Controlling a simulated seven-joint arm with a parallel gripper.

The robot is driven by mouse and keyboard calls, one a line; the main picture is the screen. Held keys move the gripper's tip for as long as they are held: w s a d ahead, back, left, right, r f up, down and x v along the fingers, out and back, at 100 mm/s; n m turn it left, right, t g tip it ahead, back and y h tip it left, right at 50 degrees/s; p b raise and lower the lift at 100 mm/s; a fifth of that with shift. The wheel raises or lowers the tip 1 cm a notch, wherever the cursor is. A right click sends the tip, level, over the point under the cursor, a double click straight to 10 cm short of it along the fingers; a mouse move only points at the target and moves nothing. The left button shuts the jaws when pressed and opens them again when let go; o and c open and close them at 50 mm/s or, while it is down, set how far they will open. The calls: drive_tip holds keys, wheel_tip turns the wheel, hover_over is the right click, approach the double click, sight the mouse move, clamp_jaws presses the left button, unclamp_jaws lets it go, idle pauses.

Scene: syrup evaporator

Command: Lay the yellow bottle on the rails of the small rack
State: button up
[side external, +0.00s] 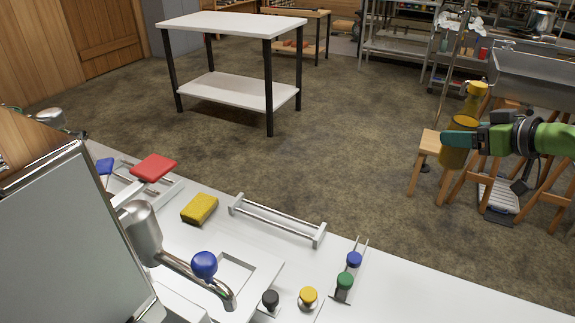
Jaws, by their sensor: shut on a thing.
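The yellow bottle (456,157) is at the right of the side external view, upright or nearly so, its narrower top (474,95) leaning slightly right. My gripper (459,138) reaches in from the right edge and is shut on the bottle's body. The teal fingers cover part of it. The bottle is held in the air, well to the right of the counter. The small rack (235,205), with white end pieces and thin metal rails (277,219), stands on the white counter at lower middle. Nothing lies on its rails.
Left of the rack on the counter (420,300) are a yellow sponge-like block (199,208) and a red block (154,167). In front are a metal spout with a blue knob (204,264), and black (270,298), yellow (308,296), green (345,281) and blue (354,259) knobs. A wooden stool (431,140) stands behind the bottle.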

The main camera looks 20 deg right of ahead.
drive_tip(key=s+d+m+h, duration=0.2)
drive_tip(key=d, duration=0.4)
drive_tip(key=shift+w+a+f+g, duration=0.1)
drive_tip(key=shift+w+a+g, duration=0.1)
drive_tip(key=shift+a+g, duration=0.45)
drive_tip(key=shift+w+a+f+g, duration=0.1)
drive_tip(key=shift+w+a+g, duration=0.15)
drive_tip(key=shift+a, duration=0.65)
drive_tip(key=shift+w+a+g, duration=0.15)
drive_tip(key=shift+a+g, duration=0.35)
drive_tip(key=shift+a, duration=0.3)
drive_tip(key=shift+w+a+f+m+g, duration=0.35)
drive_tip(key=shift+a+f+g, duration=0.15)
drive_tip(key=shift+a, duration=0.2)
drive_tip(key=shift+w+a+f+g+y, duration=0.3)
drive_tip(key=shift+w+a+f+g, duration=0.3)
drive_tip(key=shift+w+a, duration=0.15)
drive_tip(key=shift+w+a+f, duration=0.1)
drive_tip(key=shift+w+a, duration=0.05)
drive_tip(key=shift+w, duration=0.1)
drive_tip(key=shift+w+a+g, duration=0.1)
drive_tip(key=shift+w+g, duration=0.05)
drive_tip(key=shift+g, duration=0.15)
